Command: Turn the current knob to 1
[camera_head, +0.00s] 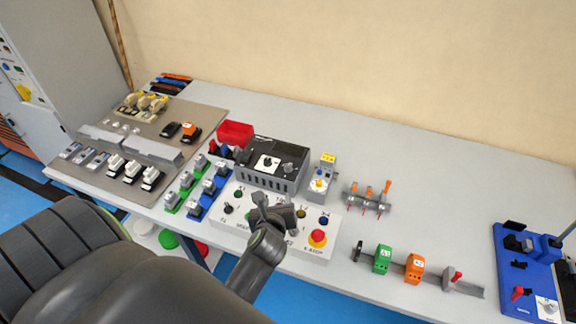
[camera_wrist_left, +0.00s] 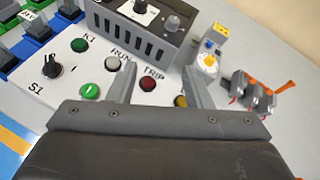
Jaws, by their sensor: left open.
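A dark grey control box (camera_head: 272,164) stands at the middle of the bench. On its top sit a dark knob on a white plate (camera_head: 268,162) and a second knob (camera_head: 289,167) to its right; I cannot read which is the current knob or where either points. In the left wrist view the second knob (camera_wrist_left: 172,25) shows at the top, and the white plate (camera_wrist_left: 138,9) is partly cut off. My left gripper (camera_head: 279,204) is open and empty over the white button panel, in front of the box. It also shows in the left wrist view (camera_wrist_left: 160,78). My right gripper is out of view.
The white button panel (camera_head: 240,221) carries several buttons, a selector S1 (camera_wrist_left: 51,66) and a red emergency stop (camera_head: 317,238). Green and blue terminal blocks stand left. A grey unit with a yellow knob (camera_head: 320,184) and orange-handled parts (camera_head: 369,194) stand right. The back right bench is clear.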

